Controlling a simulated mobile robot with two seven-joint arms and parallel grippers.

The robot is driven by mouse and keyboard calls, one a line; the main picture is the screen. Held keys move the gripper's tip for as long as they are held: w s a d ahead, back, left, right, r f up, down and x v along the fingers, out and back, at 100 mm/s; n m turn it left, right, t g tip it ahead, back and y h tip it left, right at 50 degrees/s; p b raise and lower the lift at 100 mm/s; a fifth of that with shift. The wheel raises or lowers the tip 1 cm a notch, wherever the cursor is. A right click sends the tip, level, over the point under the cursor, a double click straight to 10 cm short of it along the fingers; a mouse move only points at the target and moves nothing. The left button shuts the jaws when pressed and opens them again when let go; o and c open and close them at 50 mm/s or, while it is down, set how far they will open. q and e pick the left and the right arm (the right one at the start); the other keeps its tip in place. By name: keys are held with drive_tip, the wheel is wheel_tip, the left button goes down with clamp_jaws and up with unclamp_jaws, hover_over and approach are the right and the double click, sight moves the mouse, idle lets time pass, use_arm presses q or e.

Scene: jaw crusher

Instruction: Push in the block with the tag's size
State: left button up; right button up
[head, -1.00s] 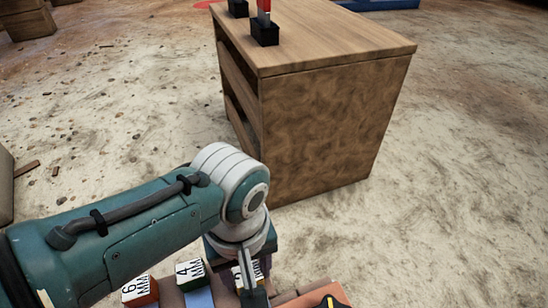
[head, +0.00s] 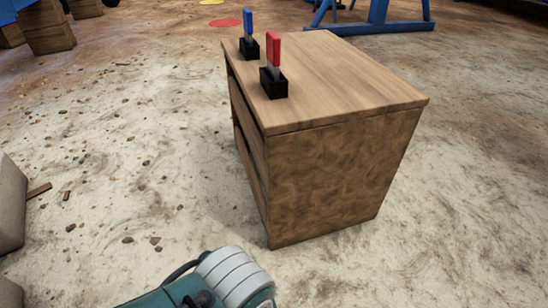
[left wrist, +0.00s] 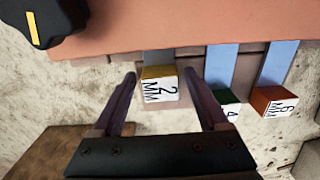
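In the left wrist view, the block marked 2 MM (left wrist: 159,88), with a yellow edge, shows between the spread fingers of my left gripper (left wrist: 160,78). I cannot tell if a finger touches it. To its right are the green-edged block marked 4 (left wrist: 228,109), partly hidden by a finger, and the orange-red-edged block marked 6 MM (left wrist: 274,103). All sit along the edge of a salmon-coloured panel (left wrist: 200,25). In the head view only part of my left arm shows at the bottom. My right gripper is out of view. No tag with a readable size shows.
A black knob (left wrist: 42,18) with a yellow mark sits on the panel. A wooden cabinet (head: 335,175) stands ahead, with a red piece (head: 273,50) and a blue piece (head: 248,21) upright in black holders on top.

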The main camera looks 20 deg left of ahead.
use_arm(q)
drive_tip(key=shift+o, duration=0.4)
drive_tip(key=shift+w, duration=0.1)
drive_tip(key=shift+a+r, duration=0.1)
drive_tip(key=shift+r, duration=0.15)
wheel_tip(320, 180, up, 9)
drive_tip(key=p, duration=0.9)
drive_tip(key=shift+r, duration=0.2)
drive_tip(key=shift+p, duration=0.3)
